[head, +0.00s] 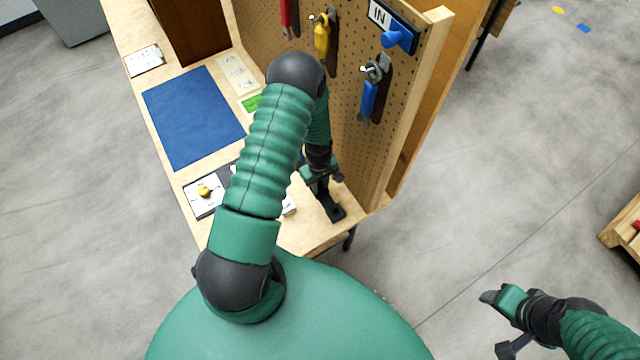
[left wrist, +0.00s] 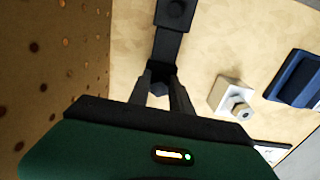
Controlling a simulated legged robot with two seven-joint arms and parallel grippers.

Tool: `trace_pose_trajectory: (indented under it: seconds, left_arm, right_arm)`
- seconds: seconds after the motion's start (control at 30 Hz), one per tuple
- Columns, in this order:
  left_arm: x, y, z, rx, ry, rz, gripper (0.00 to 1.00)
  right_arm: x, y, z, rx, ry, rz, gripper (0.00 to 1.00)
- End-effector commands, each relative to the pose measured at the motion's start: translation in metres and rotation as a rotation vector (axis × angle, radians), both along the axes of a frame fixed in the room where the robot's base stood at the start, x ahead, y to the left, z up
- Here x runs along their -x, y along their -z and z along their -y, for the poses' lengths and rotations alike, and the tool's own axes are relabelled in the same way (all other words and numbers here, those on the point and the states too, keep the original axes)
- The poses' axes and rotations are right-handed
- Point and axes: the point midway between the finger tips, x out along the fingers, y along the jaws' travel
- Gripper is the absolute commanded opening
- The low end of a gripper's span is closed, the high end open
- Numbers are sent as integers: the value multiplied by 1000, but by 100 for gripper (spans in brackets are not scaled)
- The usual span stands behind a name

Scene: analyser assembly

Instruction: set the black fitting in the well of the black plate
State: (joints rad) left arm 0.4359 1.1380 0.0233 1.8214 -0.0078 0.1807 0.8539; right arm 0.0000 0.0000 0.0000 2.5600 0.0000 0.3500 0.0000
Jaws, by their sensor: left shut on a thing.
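My left gripper (head: 321,184) is low over the near corner of the wooden bench, beside the pegboard. In the left wrist view its two fingers (left wrist: 160,92) are shut on a small dark piece, the black fitting (left wrist: 159,88). The black plate (left wrist: 171,46) is a narrow dark strip running away from the fingertips; it also shows in the head view (head: 333,212). The fitting is at the plate's near end; black on black, I cannot tell whether it is in the well or above it. My right gripper (head: 492,322) is open and empty, off the bench over the floor.
The pegboard (head: 350,150) with hanging tools rises close beside my left gripper. A white block with a hex nut (left wrist: 229,98) and a blue item (left wrist: 296,80) are nearby. A blue mat (head: 192,117) lies farther along the bench.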

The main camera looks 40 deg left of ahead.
Motion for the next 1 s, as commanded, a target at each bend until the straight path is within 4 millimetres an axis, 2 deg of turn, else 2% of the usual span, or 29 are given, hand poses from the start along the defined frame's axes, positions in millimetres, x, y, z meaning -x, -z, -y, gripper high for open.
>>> trace_pose_trajectory:
  seconds: [0.33,0.37,0.5,0.53,0.77,0.93,1.0]
  left_arm:
    - [0,0,0,0,1,0,0]
    - [0,0,0,0,1,0,29]
    - [0,0,0,0,1,0,47]
    - [0,0,0,0,0,0,51]
    - [0,0,0,0,0,0,52]
    - [0,0,0,0,0,0,74]
    - [0,0,0,0,0,0,76]
  right_arm:
    - [0,1,0,0,0,0,59]
    - [0,1,0,0,0,0,59]
    - [0,1,0,0,0,0,59]
    - [0,1,0,0,0,0,59]
    - [0,1,0,0,0,0,59]
    - [0,1,0,0,0,0,59]
    - [0,1,0,0,0,0,59]
